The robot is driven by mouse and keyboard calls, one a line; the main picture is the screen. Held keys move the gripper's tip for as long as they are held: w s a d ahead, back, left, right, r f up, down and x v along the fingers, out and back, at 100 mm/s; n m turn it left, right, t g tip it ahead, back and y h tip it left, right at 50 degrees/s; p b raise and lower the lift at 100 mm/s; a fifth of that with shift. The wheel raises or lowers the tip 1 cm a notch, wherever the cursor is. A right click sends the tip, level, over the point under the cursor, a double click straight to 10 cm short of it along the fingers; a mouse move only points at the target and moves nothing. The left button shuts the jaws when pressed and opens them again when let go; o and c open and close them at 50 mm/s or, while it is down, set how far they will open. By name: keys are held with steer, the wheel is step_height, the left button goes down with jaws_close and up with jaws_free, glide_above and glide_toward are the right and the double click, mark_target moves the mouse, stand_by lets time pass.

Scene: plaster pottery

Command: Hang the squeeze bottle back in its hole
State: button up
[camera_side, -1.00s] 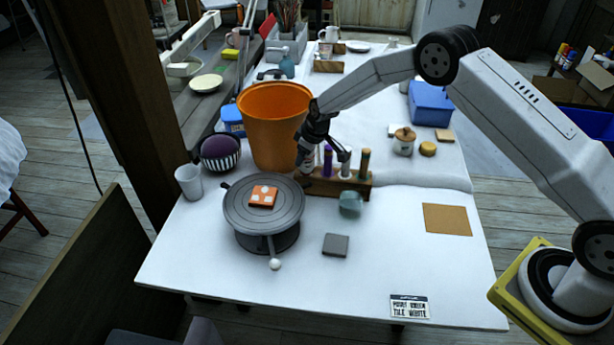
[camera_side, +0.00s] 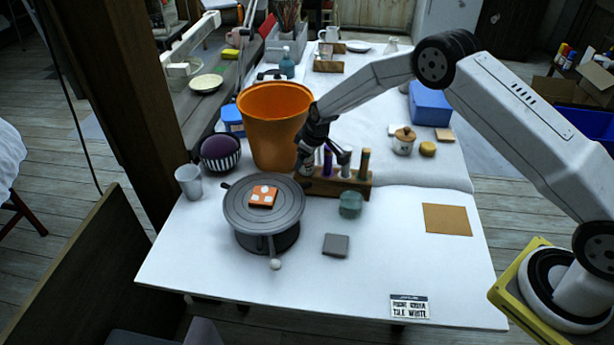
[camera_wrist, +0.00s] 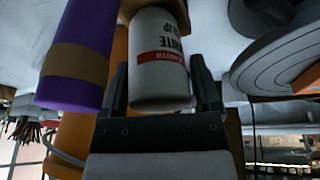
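The squeeze bottle (camera_wrist: 160,75) is white with a red label band and fills the middle of the wrist view. My gripper (camera_wrist: 160,80) has a finger on each side of it and appears closed on it. In the side view my gripper (camera_side: 306,160) is at the left end of the wooden rack (camera_side: 345,188), with the white bottle below it, mostly hidden by the fingers. The bottle's far end meets tan wood in the wrist view; how deep it sits in a hole cannot be seen. A purple bottle (camera_wrist: 75,55) is beside it.
An orange bucket (camera_side: 272,130) stands just behind and left of my gripper. A grey turntable (camera_side: 262,222) with an orange tile is in front left. A teal glass piece (camera_side: 350,205) and a grey block (camera_side: 336,245) lie before the rack. The front right table is mostly clear.

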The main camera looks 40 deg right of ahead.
steer(key=shift+o, duration=0.7)
steer(key=shift+r, duration=0.1)
steer(key=shift+v, duration=3.8)
steer(key=s+r+m, duration=0.2)
steer(key=s+r, duration=0.2)
steer(key=s, duration=1.1)
steer(key=s+d+r+m+g, duration=0.1)
steer(key=s+r+m, duration=0.2)
steer(key=s, duration=1.3)
steer(key=shift+s+d+r+h, duration=0.25)
steer(key=shift+d+r+h, duration=0.1)
steer(key=shift+r+h, duration=0.1)
